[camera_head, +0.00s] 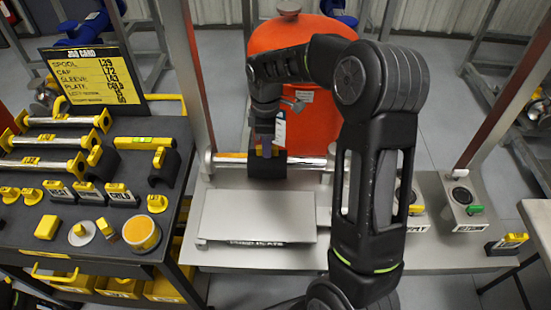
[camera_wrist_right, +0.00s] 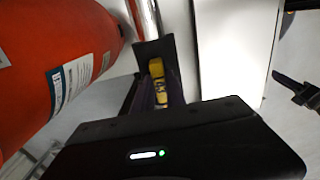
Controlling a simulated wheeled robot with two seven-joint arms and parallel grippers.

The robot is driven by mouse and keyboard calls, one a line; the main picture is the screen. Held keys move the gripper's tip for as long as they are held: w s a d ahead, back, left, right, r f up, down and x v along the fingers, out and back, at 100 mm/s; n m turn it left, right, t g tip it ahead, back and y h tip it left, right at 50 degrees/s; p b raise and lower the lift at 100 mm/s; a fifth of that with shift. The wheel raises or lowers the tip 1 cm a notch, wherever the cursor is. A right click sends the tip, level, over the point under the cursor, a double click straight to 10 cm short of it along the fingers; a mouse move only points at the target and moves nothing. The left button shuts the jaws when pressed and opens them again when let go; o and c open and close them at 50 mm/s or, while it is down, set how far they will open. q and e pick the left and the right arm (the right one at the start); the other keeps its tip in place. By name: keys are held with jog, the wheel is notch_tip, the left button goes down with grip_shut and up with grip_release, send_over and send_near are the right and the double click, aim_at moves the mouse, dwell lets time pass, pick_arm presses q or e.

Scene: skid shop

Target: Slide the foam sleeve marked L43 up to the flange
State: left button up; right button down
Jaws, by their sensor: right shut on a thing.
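The black foam sleeve (camera_head: 267,165) sits around a bright horizontal pipe (camera_head: 305,163) on the pale bench. In the right wrist view a yellow label (camera_wrist_right: 158,80) shows on the sleeve; its marking is only partly readable. My right gripper (camera_head: 264,146) comes down from above and is shut on the sleeve, and its fingertips are partly hidden. A collar that looks like a flange (camera_head: 209,164) is at the pipe's left end, with bare pipe between it and the sleeve. The pipe's right end is hidden behind my right arm. My left gripper is not in view.
A large orange vessel (camera_head: 300,105) stands just behind the pipe. A grey plate (camera_head: 258,216) lies in front of it. At left, a dark table (camera_head: 95,250) holds yellow-capped spools, another black sleeve (camera_head: 163,168) and a job card (camera_head: 92,75). Push-button boxes (camera_head: 462,205) stand at right.

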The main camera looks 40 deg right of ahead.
aim_at(250, 153)
jog(key=shift+w+a, duration=0.3)
jog(key=shift+a, duration=0.15)
jog(key=shift+w+a, duration=0.1)
jog(key=shift+a, duration=0.05)
jog(key=shift+w+a, duration=1)
jog(key=shift+a, duration=0.25)
jog(key=shift+w+a, duration=0.1)
jog(key=shift+w+a+p, duration=0.25)
jog(key=shift+w+a, duration=0.25)
jog(key=shift+a, duration=0.15)
jog(key=shift+w+a+p, duration=0.2)
jog(key=shift+w+a, duration=0.25)
jog(key=shift+a, duration=0.2)
jog(key=shift+w+a, duration=0.55)
jog(key=shift+a, duration=0.2)
dwell(0.3)
jog(key=c, duration=1.4)
grip_release()
jog(key=shift+c, duration=0.2)
